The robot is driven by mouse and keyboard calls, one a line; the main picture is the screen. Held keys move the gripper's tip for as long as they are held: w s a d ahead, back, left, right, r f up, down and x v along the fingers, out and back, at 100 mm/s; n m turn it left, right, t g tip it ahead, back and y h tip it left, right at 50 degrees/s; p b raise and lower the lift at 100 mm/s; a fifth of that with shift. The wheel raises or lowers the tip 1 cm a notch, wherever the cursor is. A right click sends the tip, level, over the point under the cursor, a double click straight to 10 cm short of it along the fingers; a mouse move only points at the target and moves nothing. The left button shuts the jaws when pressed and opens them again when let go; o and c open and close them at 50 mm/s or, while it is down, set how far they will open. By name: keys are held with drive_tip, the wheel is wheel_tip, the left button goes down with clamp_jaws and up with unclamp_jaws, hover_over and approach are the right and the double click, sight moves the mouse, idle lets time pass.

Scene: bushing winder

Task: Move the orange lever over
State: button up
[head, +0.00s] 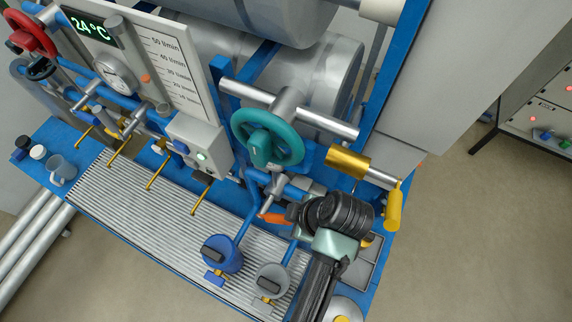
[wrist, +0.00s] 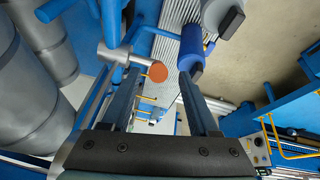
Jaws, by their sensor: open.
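The orange lever (head: 272,217) shows in the head view as a short orange bar below the teal handwheel, just left of my gripper. In the wrist view the orange lever (wrist: 157,72) appears as a round orange end beside a silver pipe fitting (wrist: 122,55). My gripper (wrist: 160,88) is open, with one finger on each side of the lever's end in the picture. I cannot tell whether either finger touches it. In the head view my dark wrist hides most of the fingers and part of the lever's surroundings.
A teal handwheel (head: 267,136) stands above the lever. A brass crank (head: 350,163) sticks out to the upper right. A blue meter (head: 222,254) and a grey meter (head: 272,281) stand below on the ribbed tray (head: 130,212). Blue pipes run close around the lever.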

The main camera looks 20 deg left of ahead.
drive_tip(key=shift+p+x, duration=0.35)
drive_tip(key=shift+x, duration=1.5)
drive_tip(key=shift+w, duration=0.1)
clamp_jaws()
